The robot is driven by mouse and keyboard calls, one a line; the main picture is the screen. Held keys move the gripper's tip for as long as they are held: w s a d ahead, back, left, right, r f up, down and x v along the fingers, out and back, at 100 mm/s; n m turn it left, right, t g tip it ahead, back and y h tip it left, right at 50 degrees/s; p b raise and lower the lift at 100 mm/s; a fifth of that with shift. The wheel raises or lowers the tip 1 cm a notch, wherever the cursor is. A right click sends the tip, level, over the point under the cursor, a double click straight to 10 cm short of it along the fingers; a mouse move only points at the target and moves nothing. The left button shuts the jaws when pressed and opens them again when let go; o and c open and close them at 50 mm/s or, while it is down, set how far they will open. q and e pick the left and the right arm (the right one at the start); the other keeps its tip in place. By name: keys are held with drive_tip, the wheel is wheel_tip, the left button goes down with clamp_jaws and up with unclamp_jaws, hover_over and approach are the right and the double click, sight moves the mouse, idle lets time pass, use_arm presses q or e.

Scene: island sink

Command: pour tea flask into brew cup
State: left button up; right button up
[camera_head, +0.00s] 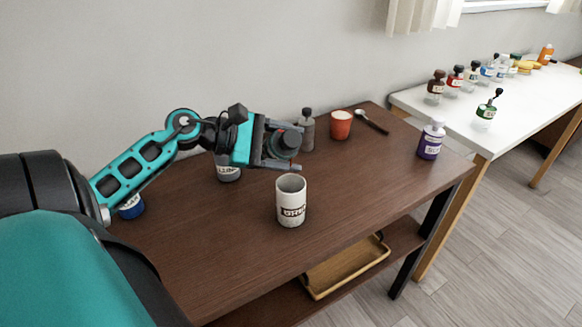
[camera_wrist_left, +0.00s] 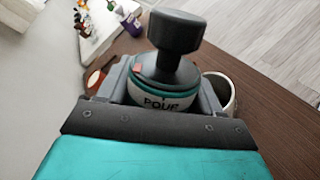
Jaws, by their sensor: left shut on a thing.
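The brew cup (camera_head: 291,203) is a pale, open-topped cup with a dark label, standing upright on the brown table (camera_head: 230,255). My left gripper (camera_head: 284,150) is shut on the tea flask (camera_head: 287,142), above and slightly behind the cup in the head view. In the left wrist view the flask (camera_wrist_left: 170,75) has a dark cap and a pale band reading "POUR", between the fingers of the gripper (camera_wrist_left: 155,95). The cup (camera_wrist_left: 219,88) shows partly behind the right finger there. The flask's exact tilt is unclear. No liquid shows. My right gripper is not in view.
A grey jar (camera_head: 229,173) stands under my left wrist, and a blue jar (camera_head: 131,208) by my arm. A grey bottle (camera_head: 307,133), red cup (camera_head: 340,126), spoon (camera_head: 371,122) and purple bottle (camera_head: 431,140) stand or lie behind. The table's front right is clear.

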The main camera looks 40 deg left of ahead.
use_arm(q)
drive_tip(key=shift+r, duration=0.1)
drive_tip(key=shift+r+m+y+p, duration=0.25)
drive_tip(key=shift+m+y+p, duration=0.3)
drive_tip(key=shift+p, duration=0.2)
drive_tip(key=shift+r+m+y+p, duration=0.2)
drive_tip(key=shift+m+y+p, duration=0.25)
drive_tip(key=shift+m+p, duration=0.25)
idle(1.1)
